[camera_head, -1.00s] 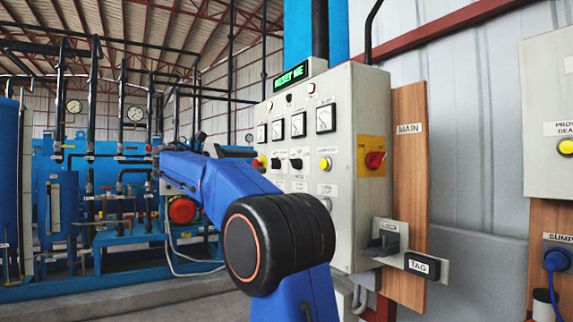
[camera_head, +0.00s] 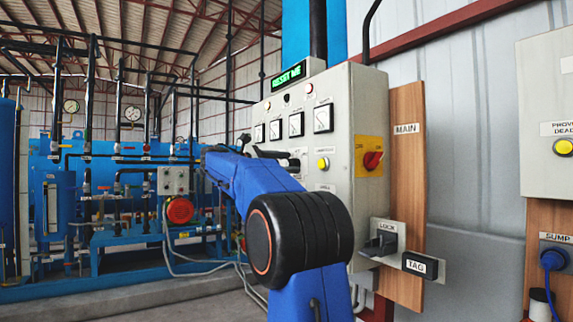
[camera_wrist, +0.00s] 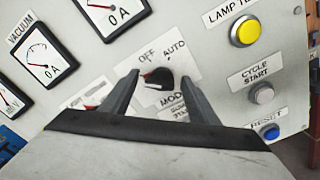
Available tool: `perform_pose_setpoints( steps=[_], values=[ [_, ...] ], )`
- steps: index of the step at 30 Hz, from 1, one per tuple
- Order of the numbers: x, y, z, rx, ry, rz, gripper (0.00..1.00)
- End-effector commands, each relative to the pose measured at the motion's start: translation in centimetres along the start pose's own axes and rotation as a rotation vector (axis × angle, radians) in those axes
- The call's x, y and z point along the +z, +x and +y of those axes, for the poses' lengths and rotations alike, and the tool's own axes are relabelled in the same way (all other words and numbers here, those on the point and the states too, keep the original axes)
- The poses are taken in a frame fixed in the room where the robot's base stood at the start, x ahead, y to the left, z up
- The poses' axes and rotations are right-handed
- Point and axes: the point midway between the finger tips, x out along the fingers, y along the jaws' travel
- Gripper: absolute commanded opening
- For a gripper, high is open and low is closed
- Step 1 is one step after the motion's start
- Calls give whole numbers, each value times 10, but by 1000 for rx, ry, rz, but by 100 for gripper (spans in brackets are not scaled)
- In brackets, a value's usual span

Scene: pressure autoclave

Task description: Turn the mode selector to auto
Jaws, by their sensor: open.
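The mode selector (camera_wrist: 158,80) is a black knob on the grey control panel, in the middle of the wrist view. The labels OFF and AUTO stand above it, and a partly hidden MODE label below it. I cannot tell for sure which label the knob points at. My gripper (camera_wrist: 160,74) is open, with one finger on each side of the knob; contact is not clear. In the head view my gripper (camera_head: 285,160) is at the panel face (camera_head: 335,215), and my arm hides part of the knob row.
A yellow lamp-test button (camera_wrist: 244,30), a cycle-start button (camera_wrist: 262,92) and a blue reset button (camera_wrist: 269,131) sit right of the selector. Gauges (camera_wrist: 45,58) lie to its left. A red rotary switch (camera_head: 372,160) is on the panel's right side.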

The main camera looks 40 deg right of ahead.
Motion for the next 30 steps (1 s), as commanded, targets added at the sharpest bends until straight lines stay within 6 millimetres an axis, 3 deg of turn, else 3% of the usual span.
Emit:
perform_pose_setpoints(
  steps=[7, 12, 22, 30],
  values=[
    [0, 0, 0, 0, 0, 0, 52],
    [0, 0, 0, 0, 0, 0, 13],
    [0, 0, 0, 0, 28, 0, 14],
    [0, 0, -1, 0, 176, 0, 14]
  ],
)
